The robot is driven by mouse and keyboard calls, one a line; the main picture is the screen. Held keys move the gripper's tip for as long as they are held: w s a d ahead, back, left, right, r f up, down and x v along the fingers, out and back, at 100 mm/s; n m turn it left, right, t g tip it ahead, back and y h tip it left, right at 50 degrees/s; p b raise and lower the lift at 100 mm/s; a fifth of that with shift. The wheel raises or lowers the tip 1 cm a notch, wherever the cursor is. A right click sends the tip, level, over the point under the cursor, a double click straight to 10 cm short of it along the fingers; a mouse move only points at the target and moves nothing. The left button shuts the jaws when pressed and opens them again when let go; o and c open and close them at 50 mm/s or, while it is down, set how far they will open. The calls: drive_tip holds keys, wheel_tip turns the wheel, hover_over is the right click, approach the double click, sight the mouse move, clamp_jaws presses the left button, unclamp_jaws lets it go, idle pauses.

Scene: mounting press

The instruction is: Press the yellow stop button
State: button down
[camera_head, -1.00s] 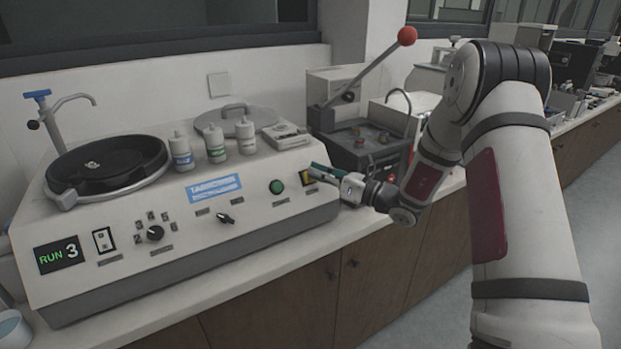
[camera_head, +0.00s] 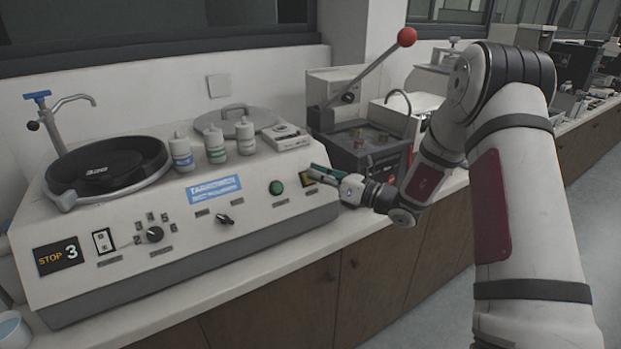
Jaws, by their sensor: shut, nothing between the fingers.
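The yellow stop button (camera_head: 305,177) is at the right end of the machine's sloped front panel, mostly hidden behind my gripper (camera_head: 314,172). My gripper is shut and empty, and its fingertips are at the button. I cannot tell whether they are touching it or just in front of it. The green button (camera_head: 277,188) is just left of it. The display (camera_head: 59,255) at the panel's left end reads "STOP 3", with STOP in orange.
The white machine (camera_head: 190,235) stands on a counter and carries a black turntable (camera_head: 108,165) and several bottles (camera_head: 217,143). A press with a red-knobbed lever (camera_head: 407,37) stands behind my gripper. Bare counter (camera_head: 275,245) runs along the machine's front.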

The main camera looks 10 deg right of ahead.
drive_tip(key=s+d+r+p, duration=0.1)
drive_tip(key=s+r+p, duration=0.2)
drive_tip(key=s+p, duration=0.1)
drive_tip(key=shift+s+d+r, duration=0.3)
idle(0.5)
idle(0.4)
drive_tip(key=s+a+r+n+g+y, duration=0.1)
drive_tip(key=s+a+r+n+g, duration=0.75)
drive_tip(key=s+a+n, duration=0.4)
drive_tip(key=s+r+n+g+h, duration=0.1)
drive_tip(key=s+n+g+h, duration=0.45)
drive_tip(key=s, duration=0.75)
drive_tip(key=s+d+r+n+t+h, duration=0.2)
drive_tip(key=s+d+n+t+h, duration=0.3)
drive_tip(key=s+d+n+h, duration=0.3)
drive_tip(key=s+d+n, duration=0.3)
drive_tip(key=s+n, duration=0.1)
drive_tip(key=s, duration=0.2)
drive_tip(key=shift+s+d+r+n, duration=0.15)
drive_tip(key=shift+d+r+n, duration=0.05)
drive_tip(key=shift+n, duration=0.2)
